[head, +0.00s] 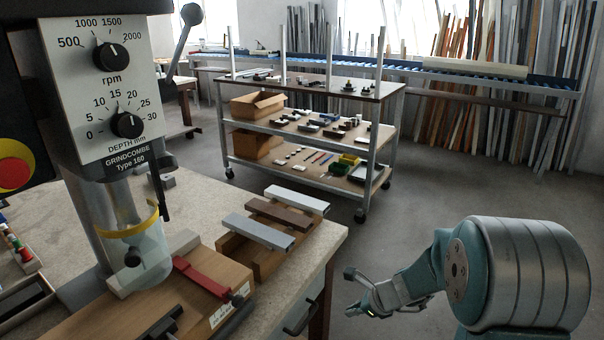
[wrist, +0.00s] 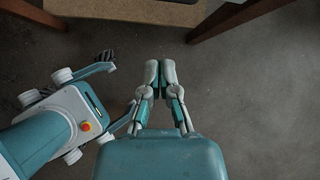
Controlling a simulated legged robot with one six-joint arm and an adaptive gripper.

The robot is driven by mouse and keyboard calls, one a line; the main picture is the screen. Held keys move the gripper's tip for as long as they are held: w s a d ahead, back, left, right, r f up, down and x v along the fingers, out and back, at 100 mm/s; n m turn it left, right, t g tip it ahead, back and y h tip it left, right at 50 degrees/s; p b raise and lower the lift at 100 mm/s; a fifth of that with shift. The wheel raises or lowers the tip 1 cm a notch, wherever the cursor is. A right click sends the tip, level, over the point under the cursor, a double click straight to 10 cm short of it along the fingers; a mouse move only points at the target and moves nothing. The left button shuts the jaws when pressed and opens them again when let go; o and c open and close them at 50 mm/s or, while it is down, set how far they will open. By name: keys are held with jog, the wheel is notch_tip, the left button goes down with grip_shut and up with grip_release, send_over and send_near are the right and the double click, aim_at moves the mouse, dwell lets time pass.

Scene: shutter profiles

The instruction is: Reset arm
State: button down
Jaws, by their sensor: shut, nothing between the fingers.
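My gripper (wrist: 160,72) is shut and empty in the wrist view, its two fingertips side by side above bare grey floor. In the head view my gripper (head: 350,290) is at the lower middle, to the right of the workbench (head: 318,245) and apart from it. My arm reaches in from the lower right with its large rounded teal and grey joint. The wrist camera looks down on the floor and on part of my own body at the left.
A drill press (head: 115,80) with dials stands on the bench at the left. Several profiles (head: 297,198) lie on a wooden block. A red clamp handle (head: 202,278) sits nearby. A wheeled shelf cart (head: 375,140) stands behind. The floor (head: 420,195) between is clear.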

jog(key=s+a+r+n+h, duration=0.2)
jog(key=s+a+r+n, duration=0.1)
jog(key=s+r+n, duration=1)
jog(key=s+d+r+n+t+h, duration=0.1)
jog(key=s+d+r+n+h, duration=0.3)
jog(key=s+r+n, duration=0.3)
jog(key=s+n, duration=0.2)
jog(key=s, duration=0.3)
jog(key=shift+s+d+r+n, duration=0.15)
jog(key=shift+d+r+n, duration=0.05)
jog(key=shift+r+n, duration=0.2)
